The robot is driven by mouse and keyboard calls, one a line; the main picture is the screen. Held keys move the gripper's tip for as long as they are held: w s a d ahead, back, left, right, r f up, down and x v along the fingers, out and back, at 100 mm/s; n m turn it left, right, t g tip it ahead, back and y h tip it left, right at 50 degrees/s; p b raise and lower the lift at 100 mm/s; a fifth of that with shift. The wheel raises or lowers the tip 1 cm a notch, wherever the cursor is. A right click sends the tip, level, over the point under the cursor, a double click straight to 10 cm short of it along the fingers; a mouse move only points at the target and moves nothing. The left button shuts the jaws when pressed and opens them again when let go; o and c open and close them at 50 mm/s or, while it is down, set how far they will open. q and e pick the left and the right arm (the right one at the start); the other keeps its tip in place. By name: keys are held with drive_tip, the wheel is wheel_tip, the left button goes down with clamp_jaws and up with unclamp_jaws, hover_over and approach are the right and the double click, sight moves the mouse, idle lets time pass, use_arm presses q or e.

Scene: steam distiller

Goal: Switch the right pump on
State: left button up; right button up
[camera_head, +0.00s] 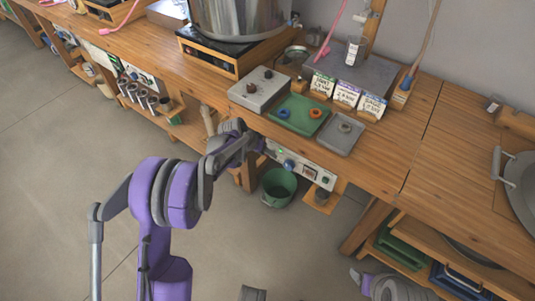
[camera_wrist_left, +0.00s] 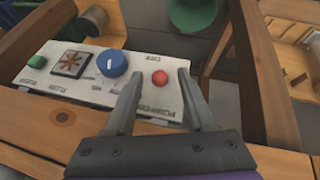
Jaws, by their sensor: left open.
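The pump's control panel (camera_head: 300,168) is a white strip under the front edge of the wooden bench, also close up in the left wrist view (camera_wrist_left: 92,88). It carries a green button (camera_wrist_left: 37,62), a dark square with a brown star shape (camera_wrist_left: 72,64), a blue knob (camera_wrist_left: 112,64) and a red button (camera_wrist_left: 160,78). Its lettering is upside down and hard to read there. My left gripper (camera_wrist_left: 160,74) is open and empty, its fingers on either side of the red button. In the head view my left gripper (camera_head: 256,146) covers the panel's left end. My right gripper is out of view.
A green bucket (camera_head: 278,187) stands below the panel. Another panel (camera_head: 137,76) shows farther left. Open floor lies in front.

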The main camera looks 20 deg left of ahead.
use_arm(q)
drive_tip(key=p+v, duration=0.1)
drive_tip(key=v, duration=0.8)
drive_tip(key=shift+r, duration=0.25)
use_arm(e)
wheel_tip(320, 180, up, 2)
use_arm(q)
drive_tip(key=shift+s, duration=0.2)
drive_tip(key=s+d+r+n+y, duration=0.15)
drive_tip(key=s+r, duration=0.25)
drive_tip(key=s, duration=0.4)
drive_tip(key=s+d+r+y, duration=0.1)
drive_tip(key=s+d+r, duration=0.1)
drive_tip(key=s+r, duration=0.35)
drive_tip(key=s+f+y, duration=0.1)
drive_tip(key=s+f, duration=0.1)
drive_tip(key=s, duration=0.8)
drive_tip(key=s+f+y, duration=0.1)
drive_tip(key=s+f, duration=0.1)
drive_tip(key=s, duration=0.8)
wheel_tip(320, 180, up, 16)
drive_tip(key=w+p, duration=0.2)
drive_tip(key=p, duration=1.2)
drive_tip(key=shift+n+t, duration=0.4)
drive_tip(key=shift+n, duration=0.05)
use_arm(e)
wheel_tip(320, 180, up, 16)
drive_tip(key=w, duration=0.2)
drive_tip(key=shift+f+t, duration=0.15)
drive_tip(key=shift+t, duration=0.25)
